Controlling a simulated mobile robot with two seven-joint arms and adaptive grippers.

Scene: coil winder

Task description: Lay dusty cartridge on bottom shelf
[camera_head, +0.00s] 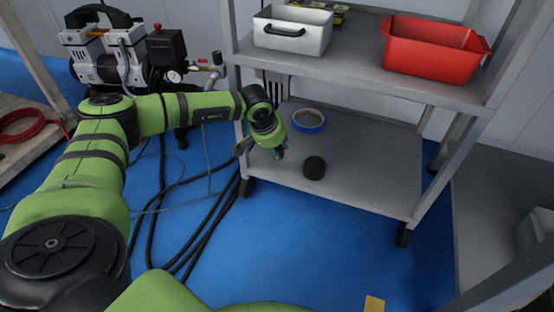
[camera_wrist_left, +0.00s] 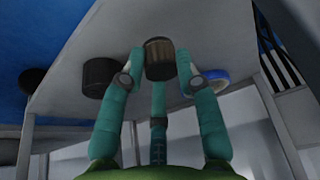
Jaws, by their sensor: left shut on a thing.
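The dusty cartridge (camera_wrist_left: 158,52) is a short brown-black cylinder in the left wrist view. My left gripper (camera_wrist_left: 159,70) is shut on it, with teal fingers around its sides. In the head view my left gripper (camera_head: 279,152) is low over the left part of the grey bottom shelf (camera_head: 375,180), and the held cartridge cannot be made out there. The wrist view does not show clearly whether the cartridge touches the shelf. My right gripper is in neither view.
A black cylinder (camera_head: 314,167) stands on the bottom shelf right of my gripper. A blue-rimmed roll (camera_head: 307,120) lies behind it. The upper shelf holds a metal tray (camera_head: 292,32) and a red bin (camera_head: 433,50). Cart posts flank the opening; the shelf's right part is clear.

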